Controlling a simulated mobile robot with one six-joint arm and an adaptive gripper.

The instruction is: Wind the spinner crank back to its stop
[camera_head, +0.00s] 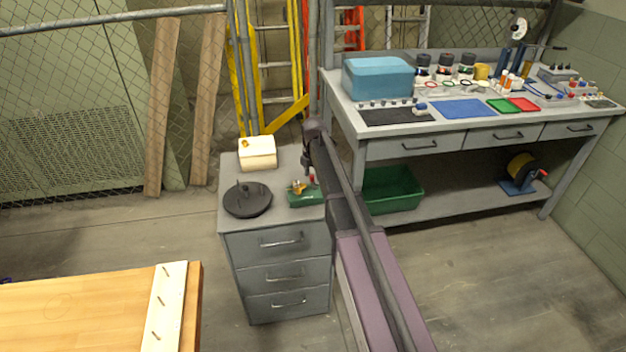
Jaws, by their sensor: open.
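A black round disc (248,200) with short upright pegs lies on top of the grey drawer cabinet (228,224), at its front left. It looks like the spinner with its crank, but I cannot tell the crank's angle or its stop. My gripper (307,172) is open and points down over the right side of the cabinet top, to the right of the disc and apart from it. A small green device (303,199) with brass and red parts sits just below my gripper. My arm hides the cabinet's right edge.
A cream box (257,153) with a yellow piece on top stands at the cabinet's back. The workbench (386,151) at right holds a blue case (378,77) and many small parts. A reel with a red handle (521,171) is on its lower shelf. A wooden table (80,310) is front left.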

